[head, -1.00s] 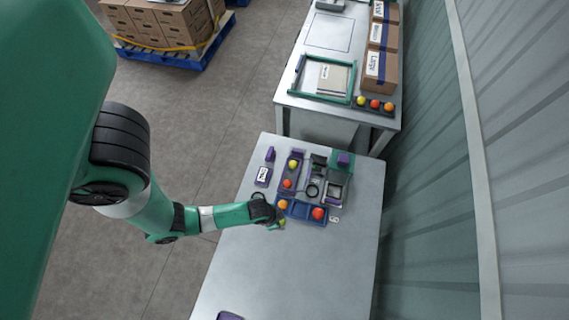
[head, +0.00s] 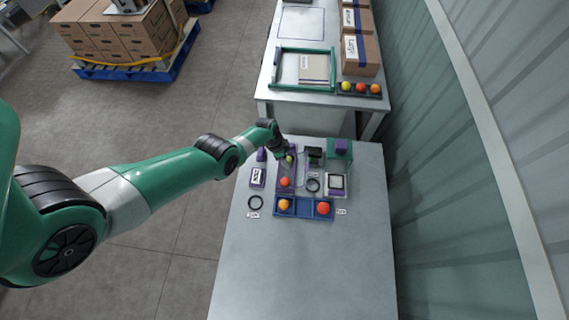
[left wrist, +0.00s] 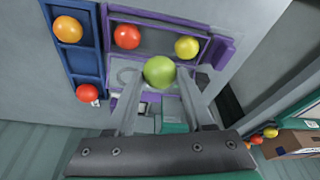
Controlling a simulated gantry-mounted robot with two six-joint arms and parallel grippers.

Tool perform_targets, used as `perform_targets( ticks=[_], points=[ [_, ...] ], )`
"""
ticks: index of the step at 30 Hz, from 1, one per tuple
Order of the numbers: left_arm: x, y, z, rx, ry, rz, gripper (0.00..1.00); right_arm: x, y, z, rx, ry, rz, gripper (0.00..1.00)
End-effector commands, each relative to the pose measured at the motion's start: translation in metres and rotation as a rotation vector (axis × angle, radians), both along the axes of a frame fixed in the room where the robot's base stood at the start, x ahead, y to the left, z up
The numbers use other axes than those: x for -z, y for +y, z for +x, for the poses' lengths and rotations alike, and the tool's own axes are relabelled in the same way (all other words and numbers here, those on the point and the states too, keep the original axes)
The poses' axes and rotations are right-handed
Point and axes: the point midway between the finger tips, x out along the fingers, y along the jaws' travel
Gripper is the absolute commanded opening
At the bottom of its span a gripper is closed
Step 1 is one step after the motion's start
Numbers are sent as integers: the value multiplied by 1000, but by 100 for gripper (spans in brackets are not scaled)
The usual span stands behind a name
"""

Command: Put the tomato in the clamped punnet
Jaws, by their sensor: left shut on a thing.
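My left gripper (head: 284,153) is shut on a green tomato (left wrist: 160,72), which shows between the two fingers in the left wrist view. The gripper is at the far end of a purple-framed holder (left wrist: 222,48), seemingly the clamped punnet. A red tomato (left wrist: 127,36) and a yellow tomato (left wrist: 187,47) sit in it with a gap between them. In the left wrist view the held tomato overlaps the holder's near edge; I cannot tell its height above it. My right gripper is not in view.
A blue tray (left wrist: 85,62) beside the holder holds an orange tomato (head: 284,204) and a red tomato (head: 323,208). A green-and-purple fixture (head: 340,149) stands at the back right. The table's front is clear.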

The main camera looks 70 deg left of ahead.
Motion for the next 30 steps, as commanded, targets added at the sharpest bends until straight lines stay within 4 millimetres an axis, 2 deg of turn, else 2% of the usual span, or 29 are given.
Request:
perform_targets(
  ticks=[5, 19, 30],
  points=[
    [8, -1, 0, 0, 0, 0, 26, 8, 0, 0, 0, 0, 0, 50],
    [57, -1, 0, 0, 0, 1, 26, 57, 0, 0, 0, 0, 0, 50],
    [62, -1, 0, -1, 0, 1, 26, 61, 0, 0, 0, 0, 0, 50]
  ],
)
